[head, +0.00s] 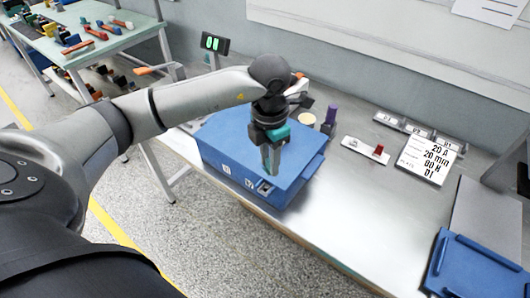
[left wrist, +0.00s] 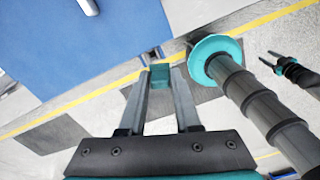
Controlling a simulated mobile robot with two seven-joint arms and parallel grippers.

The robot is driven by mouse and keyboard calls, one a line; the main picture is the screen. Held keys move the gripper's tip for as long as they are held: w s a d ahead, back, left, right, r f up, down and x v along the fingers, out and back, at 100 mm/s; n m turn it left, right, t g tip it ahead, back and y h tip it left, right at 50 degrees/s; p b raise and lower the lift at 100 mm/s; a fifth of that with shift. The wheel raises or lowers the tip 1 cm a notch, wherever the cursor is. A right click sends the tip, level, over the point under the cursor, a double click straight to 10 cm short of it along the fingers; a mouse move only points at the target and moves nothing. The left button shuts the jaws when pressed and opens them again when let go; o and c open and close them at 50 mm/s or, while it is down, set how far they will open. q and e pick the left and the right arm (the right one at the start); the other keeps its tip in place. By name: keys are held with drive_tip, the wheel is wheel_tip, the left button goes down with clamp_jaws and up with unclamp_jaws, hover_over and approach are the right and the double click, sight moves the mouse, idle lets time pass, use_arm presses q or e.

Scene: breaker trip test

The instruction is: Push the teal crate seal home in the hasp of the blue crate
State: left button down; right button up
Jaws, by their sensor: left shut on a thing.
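The blue crate (head: 225,150) stands on the metal bench in the head view, and part of it fills the upper left of the left wrist view (left wrist: 60,50). Its hasp (head: 265,187) is on the front edge near the right corner. My left gripper (head: 271,172) points down in front of the crate's lid, close to the hasp. In the left wrist view its two fingers are shut on the teal crate seal (left wrist: 160,75), held at the tips. The hasp (left wrist: 152,55) shows just beyond the seal. I cannot tell whether they touch.
A blue tray (head: 475,270) is at the right. Bare bench (head: 350,215) lies right of the crate.

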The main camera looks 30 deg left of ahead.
use_arm(q)
drive_tip(key=n, duration=0.1)
drive_tip(key=a+n, duration=0.1)
drive_tip(key=n, duration=0.2)
drive_tip(key=shift+w+a+f, duration=0.15)
drive_tip(key=shift+a+f, duration=0.1)
drive_tip(key=shift+f, duration=0.05)
drive_tip(key=shift+f+b, duration=2.15)
drive_tip(key=shift+f, duration=0.75)
drive_tip(key=shift+f+b, duration=1.05)
drive_tip(key=shift+f, duration=0.2)
drive_tip(key=c, duration=0.5)
unclamp_jaws()
wheel_tip(320, 180, up, 15)
drive_tip(key=shift+r+p, duration=0.15)
drive_tip(key=shift+p, duration=0.6)
